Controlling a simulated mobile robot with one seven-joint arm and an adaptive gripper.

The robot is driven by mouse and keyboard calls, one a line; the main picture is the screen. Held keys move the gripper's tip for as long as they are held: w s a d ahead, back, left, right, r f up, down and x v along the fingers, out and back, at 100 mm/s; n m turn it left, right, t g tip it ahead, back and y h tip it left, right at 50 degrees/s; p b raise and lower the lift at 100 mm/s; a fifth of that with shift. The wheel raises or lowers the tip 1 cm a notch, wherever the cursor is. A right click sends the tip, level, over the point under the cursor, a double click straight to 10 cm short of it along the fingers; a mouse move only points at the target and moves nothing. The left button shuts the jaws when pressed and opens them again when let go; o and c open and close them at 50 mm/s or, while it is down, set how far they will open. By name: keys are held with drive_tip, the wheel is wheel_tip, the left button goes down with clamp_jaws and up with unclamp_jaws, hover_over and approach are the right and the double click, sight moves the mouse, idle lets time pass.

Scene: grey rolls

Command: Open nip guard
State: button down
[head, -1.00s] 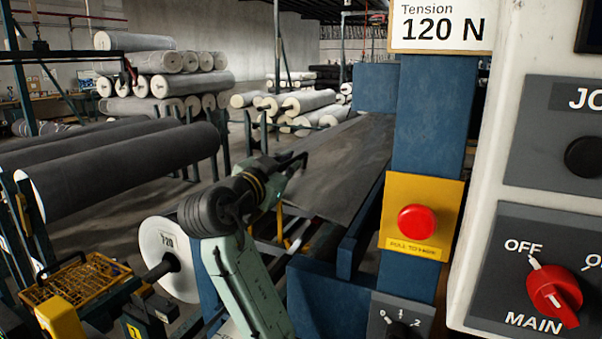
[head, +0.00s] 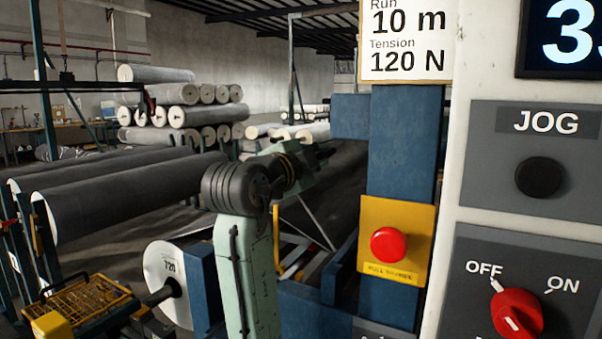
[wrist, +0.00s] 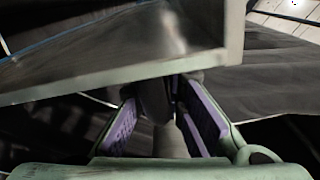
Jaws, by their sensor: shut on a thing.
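A flat grey panel with a pale metal edge (wrist: 205,73), apparently the nip guard, crosses the upper left of the wrist view. A dark, rounded handle (wrist: 153,100) lies just below its edge. My gripper (wrist: 163,103) is shut on this handle, with a purple-padded finger on each side. How the handle joins the panel is hidden. In the head view my gripper (head: 322,155) is small and dark, left of the blue post, above the machine's frame. The guard cannot be told apart clearly there.
A blue post (head: 405,150) carries a red stop button (head: 390,245) on a yellow plate. A white control cabinet (head: 450,140) stands close on the right; its red main switch (head: 517,313) shows OFF. Dark rolls (head: 130,190) and a yellow mesh platform (head: 85,303) are at the left.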

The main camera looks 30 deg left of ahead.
drive_tip(key=d+r+m+b, duration=0.1)
drive_tip(key=d+r+m, duration=0.1)
drive_tip(key=d+m, duration=0.2)
drive_tip(key=shift+d, duration=1.05)
drive_tip(key=shift+s, duration=0.1)
drive_tip(key=c, duration=1.8)
unclamp_jaws()
drive_tip(key=shift+o, duration=0.5)
drive_tip(key=shift+s+d, duration=0.1)
drive_tip(key=shift+s, duration=0.05)
drive_tip(key=shift+o, duration=0.3)
drive_tip(key=s, duration=1.1)
drive_tip(key=shift+s+a+f, duration=0.2)
drive_tip(key=shift+s+a, duration=0.15)
drive_tip(key=shift+a, duration=0.1)
